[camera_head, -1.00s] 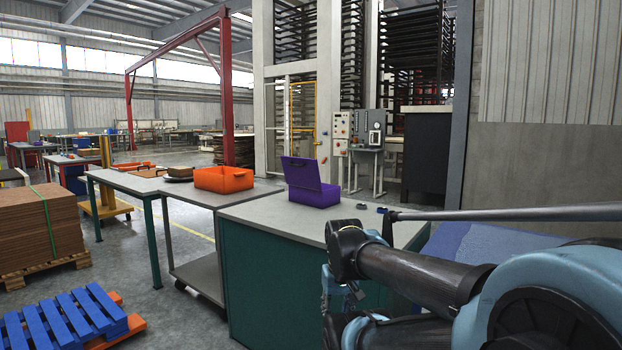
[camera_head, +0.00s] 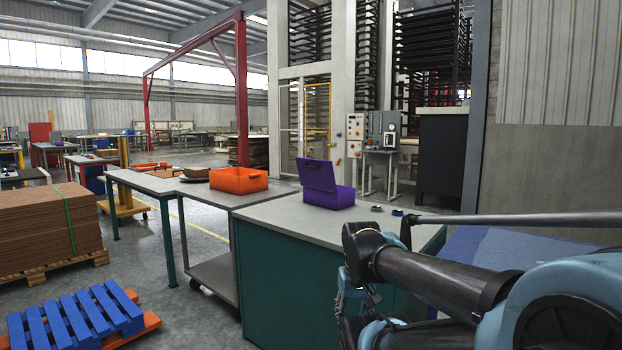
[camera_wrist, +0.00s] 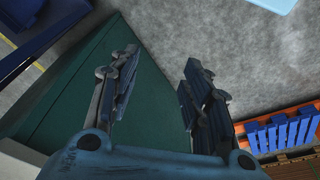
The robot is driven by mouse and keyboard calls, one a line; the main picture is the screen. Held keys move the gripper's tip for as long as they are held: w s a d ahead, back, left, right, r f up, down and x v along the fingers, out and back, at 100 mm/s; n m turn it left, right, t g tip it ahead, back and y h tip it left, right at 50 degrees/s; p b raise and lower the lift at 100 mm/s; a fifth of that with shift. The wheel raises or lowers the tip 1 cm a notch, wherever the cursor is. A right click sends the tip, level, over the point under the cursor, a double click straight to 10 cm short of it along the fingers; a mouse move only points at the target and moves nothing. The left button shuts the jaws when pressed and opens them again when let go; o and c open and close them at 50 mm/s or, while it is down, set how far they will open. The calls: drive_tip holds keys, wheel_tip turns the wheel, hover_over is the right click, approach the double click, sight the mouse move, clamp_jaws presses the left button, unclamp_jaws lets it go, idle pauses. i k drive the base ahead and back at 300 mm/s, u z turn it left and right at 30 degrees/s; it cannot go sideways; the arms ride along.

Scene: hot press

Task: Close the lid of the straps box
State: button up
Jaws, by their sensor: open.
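The purple straps box (camera_head: 328,195) stands on the grey top of the green-sided table (camera_head: 290,217). Its lid (camera_head: 317,175) is raised, tilted up along the box's left and back side. My gripper (camera_wrist: 160,85) is open and empty in the wrist view, pointing down beside the green side of the table (camera_wrist: 70,100) with grey floor beyond. In the head view my arm is at the lower right, in front of the table and well apart from the box.
Small dark straps (camera_head: 397,212) lie on the tabletop right of the box. An orange bin (camera_head: 239,181) stands on the adjoining table to the left. A blue pallet (camera_head: 75,318) lies on the floor at lower left. The tabletop in front of the box is clear.

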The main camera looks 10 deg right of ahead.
sight(319, 174)
drive_tip(key=u, duration=1.9)
drive_tip(key=k, duration=0.95)
drive_tip(key=z, duration=1.1)
drive_tip(key=i, duration=1)
drive_tip(key=u, duration=0.05)
